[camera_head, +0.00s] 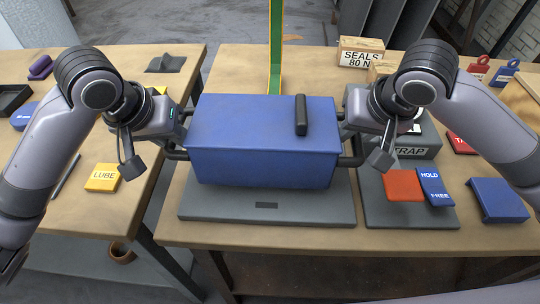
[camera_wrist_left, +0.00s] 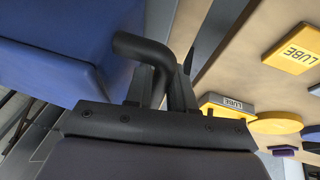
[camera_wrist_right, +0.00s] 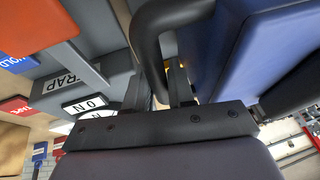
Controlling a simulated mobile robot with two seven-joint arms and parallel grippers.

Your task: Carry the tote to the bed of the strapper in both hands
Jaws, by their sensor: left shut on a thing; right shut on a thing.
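The tote (camera_head: 262,168) is a blue closed box with a black bar handle on each end and an upright black piece on its lid. It is level over the grey bed plate (camera_head: 265,205); I cannot tell whether it touches the plate. My left gripper (camera_head: 174,148) is shut on the left bar handle, which also shows in the left wrist view (camera_wrist_left: 140,50). My right gripper (camera_head: 352,148) is shut on the right bar handle, seen in the right wrist view (camera_wrist_right: 150,35). The tote hides the back of the plate.
A green and yellow post (camera_head: 276,50) stands behind the tote. To the right are a grey strap unit (camera_head: 418,150), an orange pad (camera_head: 403,185) and a blue HOLD/FREE plate (camera_head: 434,186). A yellow LUBE block (camera_head: 103,178) lies on the left table, across a gap.

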